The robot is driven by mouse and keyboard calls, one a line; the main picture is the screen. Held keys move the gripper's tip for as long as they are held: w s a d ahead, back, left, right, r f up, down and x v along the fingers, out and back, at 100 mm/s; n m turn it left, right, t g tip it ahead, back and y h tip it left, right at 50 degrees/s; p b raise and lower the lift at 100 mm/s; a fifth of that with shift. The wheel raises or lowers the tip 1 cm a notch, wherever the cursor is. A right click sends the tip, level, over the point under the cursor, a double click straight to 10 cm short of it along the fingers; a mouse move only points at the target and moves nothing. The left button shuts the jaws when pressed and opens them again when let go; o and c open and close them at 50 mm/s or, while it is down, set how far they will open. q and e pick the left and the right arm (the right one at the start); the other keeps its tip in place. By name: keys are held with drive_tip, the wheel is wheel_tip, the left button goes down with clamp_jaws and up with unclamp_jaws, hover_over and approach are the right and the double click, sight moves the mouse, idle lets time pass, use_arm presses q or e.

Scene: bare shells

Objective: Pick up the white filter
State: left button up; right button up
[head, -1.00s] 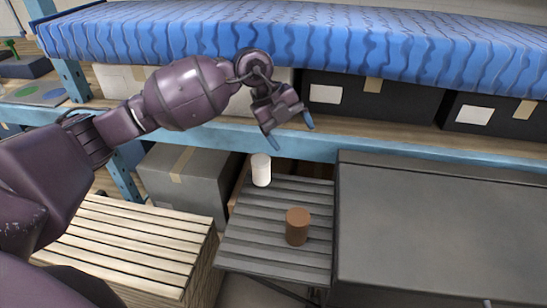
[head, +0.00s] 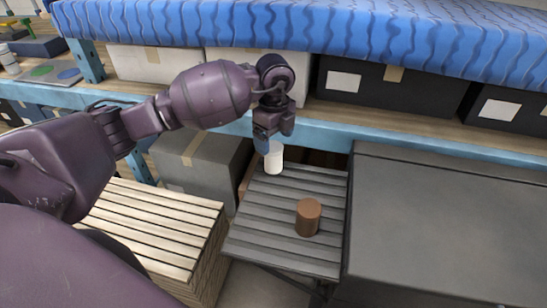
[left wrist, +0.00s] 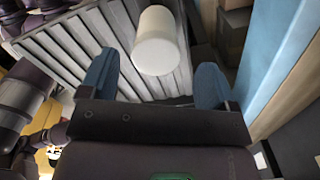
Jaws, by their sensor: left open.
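The white filter (head: 274,160) is a small white cylinder standing upright at the back left of a grey slatted surface (head: 260,230). My left gripper (head: 265,146) points down just above and behind it, and a blue fingertip overlaps the filter's top edge in the head view. In the left wrist view the filter (left wrist: 159,42) lies ahead of the two blue fingers (left wrist: 156,85), near the middle of the gap. The fingers are spread apart and hold nothing. My right gripper is not in view.
A brown cylinder (head: 308,217) stands on the same slatted surface, in front and to the right. A large grey box (head: 450,220) is on the right. A blue shelf beam (head: 400,155) runs behind, with boxes above it. Stacked wooden slats (head: 150,225) are at the left.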

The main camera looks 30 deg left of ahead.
sight(274, 146)
use_arm(q)
drive_tip(key=shift+f, duration=0.45)
drive_tip(key=f, duration=0.4)
drive_tip(key=shift+s+f, duration=0.1)
drive_tip(key=shift+s, duration=0.15)
drive_tip(key=shift+f, duration=0.2)
drive_tip(key=c, duration=1)
drive_tip(key=shift+r, duration=0.15)
